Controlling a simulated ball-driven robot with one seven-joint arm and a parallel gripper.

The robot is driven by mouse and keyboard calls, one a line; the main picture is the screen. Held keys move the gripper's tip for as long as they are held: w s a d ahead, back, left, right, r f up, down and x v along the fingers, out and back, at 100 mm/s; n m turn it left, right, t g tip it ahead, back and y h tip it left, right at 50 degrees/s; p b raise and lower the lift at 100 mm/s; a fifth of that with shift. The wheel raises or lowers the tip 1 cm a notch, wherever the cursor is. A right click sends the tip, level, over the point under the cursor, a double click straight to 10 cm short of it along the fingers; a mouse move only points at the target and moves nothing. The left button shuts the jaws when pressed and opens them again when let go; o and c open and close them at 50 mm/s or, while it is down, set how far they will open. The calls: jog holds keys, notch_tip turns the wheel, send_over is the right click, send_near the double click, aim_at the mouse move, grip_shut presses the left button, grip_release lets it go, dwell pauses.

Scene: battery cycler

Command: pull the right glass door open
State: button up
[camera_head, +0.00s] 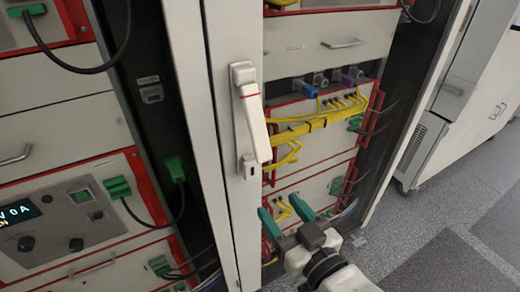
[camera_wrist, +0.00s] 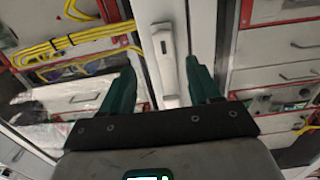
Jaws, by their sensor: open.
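The right glass door (camera_head: 229,140) has a pale frame, and cables and equipment show through its pane. Its white lever handle (camera_head: 252,122) sits on the frame, with the lower end standing out to the right. A keyhole plate is just below it. My gripper (camera_head: 280,205) has two green fingers, spread apart and empty, below and right of the handle in the head view. In the wrist view the handle (camera_wrist: 166,62) shows between and beyond the open fingers (camera_wrist: 160,70). I see no contact with the handle, though the exact distance is unclear.
Rack units with yellow cables (camera_head: 310,130) stand behind the door. Another rack with green plugs (camera_head: 118,187) and a display is at left. A white cabinet (camera_head: 425,148) stands at right. The grey floor (camera_head: 430,225) at lower right is clear.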

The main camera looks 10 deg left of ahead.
aim_at(252, 170)
jog(key=x, duration=0.3)
jog(key=r+x, duration=0.1)
jog(key=x, duration=0.3)
jog(key=p+x, duration=0.1)
jog(key=x, duration=0.3)
jog(key=shift+a+r, duration=0.2)
jog(key=shift+a, duration=0.1)
grip_shut()
